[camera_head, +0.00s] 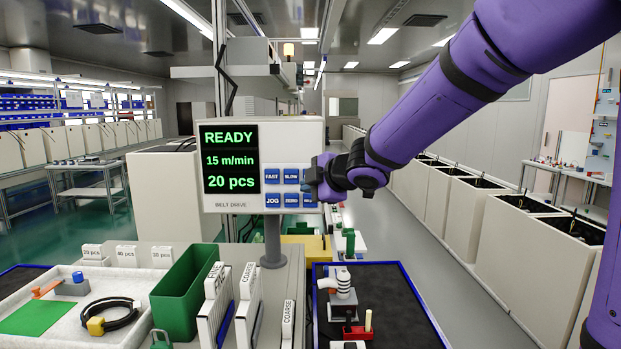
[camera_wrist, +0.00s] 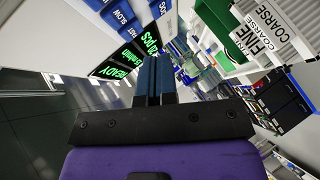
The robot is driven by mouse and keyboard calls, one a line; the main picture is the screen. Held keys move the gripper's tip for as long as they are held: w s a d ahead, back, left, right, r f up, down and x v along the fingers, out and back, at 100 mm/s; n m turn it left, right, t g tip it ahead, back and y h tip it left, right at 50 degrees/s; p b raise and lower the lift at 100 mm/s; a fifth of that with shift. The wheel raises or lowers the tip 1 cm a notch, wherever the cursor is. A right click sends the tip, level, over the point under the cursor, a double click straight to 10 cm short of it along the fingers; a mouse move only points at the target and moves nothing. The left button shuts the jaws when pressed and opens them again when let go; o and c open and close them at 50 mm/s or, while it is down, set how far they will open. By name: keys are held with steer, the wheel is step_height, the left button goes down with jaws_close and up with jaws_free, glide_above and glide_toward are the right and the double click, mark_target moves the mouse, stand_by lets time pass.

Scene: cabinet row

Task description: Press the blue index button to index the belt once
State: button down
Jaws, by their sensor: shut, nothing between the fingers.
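The belt drive panel (camera_head: 236,131) stands upright on a post, its screen (camera_head: 229,159) reading READY, 15 m/min and 20 pcs. Its blue buttons include FAST (camera_head: 272,175), SLOW (camera_head: 290,175), JOG (camera_head: 272,200) and one that seems to read ZERO (camera_head: 291,200). A lower-right blue button (camera_head: 309,201) is partly covered and its label is unreadable. No label reading index is legible. My gripper (camera_head: 316,180) is in front of the panel's right edge, covering the right button column. In the wrist view its fingers (camera_wrist: 153,60) are shut and empty. Contact with a button cannot be told.
Below the panel are a green bin (camera_head: 184,300), labelled white holders (camera_head: 248,310) and a grey tray (camera_head: 130,285) with a cable loop. A dark blue-edged mat (camera_head: 395,300) holds small fixtures. The aisle at right is open floor.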

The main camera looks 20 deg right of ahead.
steer(key=w+d, duration=0.2)
steer(key=w, duration=0.4)
steer(key=shift+w, duration=0.25)
steer(key=shift+w+d, duration=0.15)
stand_by(1.8)
steer(key=shift+w, duration=0.25)
steer(key=shift+w+d, duration=0.2)
steer(key=shift+w, duration=0.2)
stand_by(0.9)
stand_by(0.3)
steer(key=shift+s+a, duration=0.25)
steer(key=shift+s, duration=0.55)
steer(key=s, duration=0.1)
steer(key=s+a, duration=0.1)
steer(key=s, duration=0.2)
steer(key=shift+s+a, duration=0.3)
steer(key=shift+s, duration=0.1)
